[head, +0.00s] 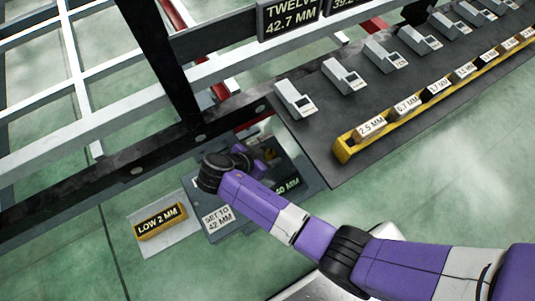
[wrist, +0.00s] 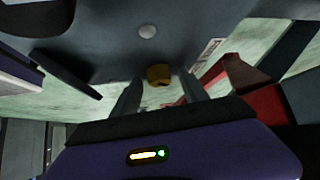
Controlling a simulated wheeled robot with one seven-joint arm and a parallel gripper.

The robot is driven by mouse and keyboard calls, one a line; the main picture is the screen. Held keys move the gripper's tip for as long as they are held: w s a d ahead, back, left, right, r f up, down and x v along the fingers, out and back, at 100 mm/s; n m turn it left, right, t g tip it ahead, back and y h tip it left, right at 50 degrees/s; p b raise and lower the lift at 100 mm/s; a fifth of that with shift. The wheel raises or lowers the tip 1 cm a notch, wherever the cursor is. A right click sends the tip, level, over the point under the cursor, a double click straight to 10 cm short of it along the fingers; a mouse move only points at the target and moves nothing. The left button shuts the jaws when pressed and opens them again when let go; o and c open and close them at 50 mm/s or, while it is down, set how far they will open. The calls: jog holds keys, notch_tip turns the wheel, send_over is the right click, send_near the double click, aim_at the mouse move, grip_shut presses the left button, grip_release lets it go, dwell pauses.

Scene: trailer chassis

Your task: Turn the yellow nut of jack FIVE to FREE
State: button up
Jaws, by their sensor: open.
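A yellow nut (wrist: 159,74) shows in the wrist view, below a dark grey surface with a round pale bolt head (wrist: 147,31). My gripper (wrist: 160,84) is open, with one grey finger to each side of the nut in the picture. I cannot tell whether the fingers touch it or how far beyond them it is. The nut's jack number and any FREE mark cannot be read. In the head view my purple arm reaches under the chassis beam (head: 130,168), and its wrist hides the nut and most of the gripper.
A grey plate marked SET TO 42 MM (head: 217,218) and a yellow LOW 2 MM block (head: 160,221) lie by my wrist. A dark mat (head: 310,145) bears several white gauges and a yellow rack (head: 342,150) of labelled blocks. A red part (wrist: 232,75) stands right of the fingers.

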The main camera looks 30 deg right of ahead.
grip_shut()
jog(key=shift+s+r+n+p, duration=0.1)
jog(key=shift+n+p, duration=0.2)
jog(key=shift+p, duration=0.05)
jog(key=shift+s+d+r+n+t+y+p, duration=0.1)
jog(key=shift+n+t+y+p, duration=0.05)
jog(key=shift+n+t+p, duration=0.3)
jog(key=shift+s+n+t+y+p, duration=0.1)
jog(key=shift+n+t+y+p, duration=0.05)
jog(key=shift+n+t+p, duration=0.3)
jog(key=n+t+y+p, duration=0.1)
jog(key=n, duration=0.1)
jog(key=n+t+y+p, duration=0.1)
jog(key=n+p, duration=0.1)
jog(key=shift+s+d+t, duration=0.15)
jog(key=shift+d+t, duration=0.05)
jog(key=shift+t, duration=0.1)
jog(key=n+y+p, duration=0.1)
jog(key=n+p, duration=0.1)
jog(key=n+t+y+p, duration=0.1)
jog(key=n+y+p, duration=0.1)
jog(key=shift+d+n+t, duration=0.15)
jog(key=shift+n+t, duration=0.15)
jog(key=shift+d+n+y+p, duration=0.1)
jog(key=shift+n+y+p, duration=0.7)
jog(key=shift+n+p, duration=0.35)
jog(key=shift+t, duration=0.3)
